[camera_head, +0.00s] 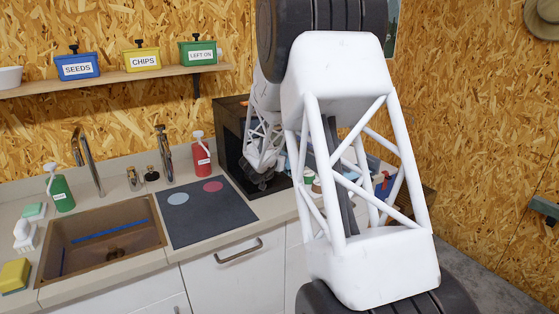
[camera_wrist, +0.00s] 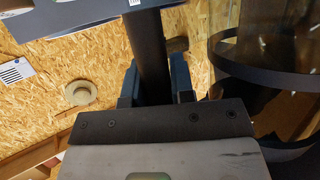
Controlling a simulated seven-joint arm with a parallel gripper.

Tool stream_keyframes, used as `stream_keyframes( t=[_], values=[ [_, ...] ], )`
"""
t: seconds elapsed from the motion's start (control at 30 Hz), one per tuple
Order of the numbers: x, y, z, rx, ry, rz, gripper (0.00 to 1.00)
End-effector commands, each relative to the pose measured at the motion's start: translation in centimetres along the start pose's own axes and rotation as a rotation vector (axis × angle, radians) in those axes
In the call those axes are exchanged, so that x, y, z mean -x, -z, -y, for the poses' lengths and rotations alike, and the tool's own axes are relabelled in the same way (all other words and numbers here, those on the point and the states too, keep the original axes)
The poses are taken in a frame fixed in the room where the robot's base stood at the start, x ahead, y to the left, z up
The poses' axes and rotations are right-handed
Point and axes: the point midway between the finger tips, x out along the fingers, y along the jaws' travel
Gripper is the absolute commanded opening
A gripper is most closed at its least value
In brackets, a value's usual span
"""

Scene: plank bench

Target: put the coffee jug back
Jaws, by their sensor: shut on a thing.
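The coffee jug (camera_wrist: 285,68) shows in the wrist view as brownish see-through glass with dark bands at the right, cut off by the picture edge. My gripper (camera_wrist: 155,85) has its two blue fingertips on either side of a dark upright bar, which looks like the jug's handle (camera_wrist: 150,45). It is shut on that bar, with the jug's body to the right of the right finger. Where the bar joins the jug is not visible. In the head view my arm hides the jug, and I cannot make out the fingertips.
A dark open-fronted box (camera_head: 230,125) stands on the counter at the back. Small items, including a green-and-white one (camera_head: 308,174), are partly hidden behind my arm. The hob (camera_head: 205,215), sink (camera_head: 100,240) and red bottle (camera_head: 201,158) lie left. A shelf (camera_head: 120,77) holds labelled bins.

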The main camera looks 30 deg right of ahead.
Motion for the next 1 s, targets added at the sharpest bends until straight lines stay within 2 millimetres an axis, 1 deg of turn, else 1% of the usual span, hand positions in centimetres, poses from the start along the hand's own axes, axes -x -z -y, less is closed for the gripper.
stream_keyframes(
  t=[0.1,0.13,0.27,0.3,0.7,0.87,1.0],
  values=[
    [-0.1,-0.2,0.0,0.0,0.0,-0.001,0.0],
    [-0.1,-0.2,0.0,0.0,0.0,0.0,0.26],
    [-0.1,-0.2,0.0,0.0,0.0,0.0,0.46],
    [-0.1,-0.2,0.0,0.0,0.0,0.0,0.48],
    [0.1,0.1,0.0,-0.001,0.0,0.0,0.48],
    [1.0,0.1,0.1,-0.001,0.001,-0.001,0.48],
    [2.3,0.1,0.1,0.0,0.001,-0.001,0.48]
  ],
)
